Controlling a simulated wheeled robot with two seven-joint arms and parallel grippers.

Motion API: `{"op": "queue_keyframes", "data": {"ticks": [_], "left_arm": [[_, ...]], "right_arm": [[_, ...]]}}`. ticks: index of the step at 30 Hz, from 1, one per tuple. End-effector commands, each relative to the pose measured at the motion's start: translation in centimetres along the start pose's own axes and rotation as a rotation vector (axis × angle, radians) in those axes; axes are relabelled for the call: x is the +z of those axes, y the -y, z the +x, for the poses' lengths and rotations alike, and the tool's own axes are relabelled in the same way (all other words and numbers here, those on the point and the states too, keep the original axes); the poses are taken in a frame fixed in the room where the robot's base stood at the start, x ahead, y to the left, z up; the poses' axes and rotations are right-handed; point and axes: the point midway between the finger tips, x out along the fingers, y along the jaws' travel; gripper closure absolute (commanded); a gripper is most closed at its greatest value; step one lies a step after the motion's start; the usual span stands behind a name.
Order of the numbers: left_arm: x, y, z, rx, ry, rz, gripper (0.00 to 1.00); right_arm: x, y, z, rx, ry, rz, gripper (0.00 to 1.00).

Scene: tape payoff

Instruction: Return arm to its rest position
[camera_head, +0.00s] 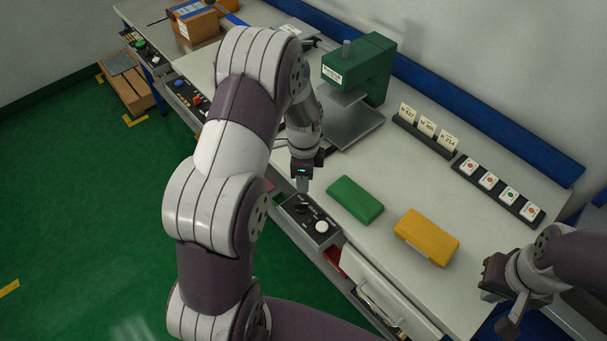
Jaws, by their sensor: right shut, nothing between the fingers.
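My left arm reaches up through the middle of the view and bends down over the workbench (395,215). My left gripper (303,184) points down just above the front control box (312,222), which has a black knob and a white button. Its fingers are small and seen from behind, so their opening is unclear, and I see nothing held. My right arm comes in from the right edge. My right gripper (490,281) is shut and empty over the bench's near right part, apart from the yellow case (426,237).
A green case (355,199) lies beside the yellow one. A green press (362,68) stands behind my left gripper. Label cards (427,128) and a button strip (498,187) line the back. An open drawer (378,290) juts out in front. Cardboard boxes (193,25) stand far left.

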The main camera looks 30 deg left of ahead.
Motion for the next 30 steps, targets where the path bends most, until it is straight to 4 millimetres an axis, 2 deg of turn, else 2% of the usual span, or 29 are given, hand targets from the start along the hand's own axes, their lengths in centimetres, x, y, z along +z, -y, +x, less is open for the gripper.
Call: {"op": "queue_keyframes", "data": {"ticks": [3, 6, 22, 24, 25, 27, 30], "left_arm": [[0.0, 0.1, -1.6, -0.002, -0.001, 0.000, 0.63], [0.0, 0.0, -2.3, 0.001, 0.000, 0.000, 0.63], [0.0, 0.0, -2.4, 0.000, 0.000, -0.027, 0.63], [0.0, 0.1, -2.3, -0.007, -0.002, -0.150, 0.63], [0.1, -0.5, -2.0, 0.002, 0.001, -0.239, 0.63], [0.5, -2.9, -2.0, 0.024, 0.012, -0.512, 0.63], [0.3, -7.5, -4.4, 0.014, 0.010, -0.907, 0.63]], "right_arm": [[0.0, 0.0, 0.4, 0.000, 0.000, 0.000, 1.00], [0.0, 0.0, 0.4, 0.000, 0.000, 0.000, 1.00], [0.0, 0.0, 0.4, 0.000, 0.000, 0.000, 1.00], [0.0, 0.0, 0.4, 0.000, 0.000, 0.000, 1.00], [0.0, 0.0, 0.4, 0.000, 0.000, 0.000, 1.00], [0.0, 0.0, 0.3, 0.000, 0.000, 0.000, 1.00], [0.0, 0.0, 0.3, 0.000, 0.000, 0.000, 1.00]]}}
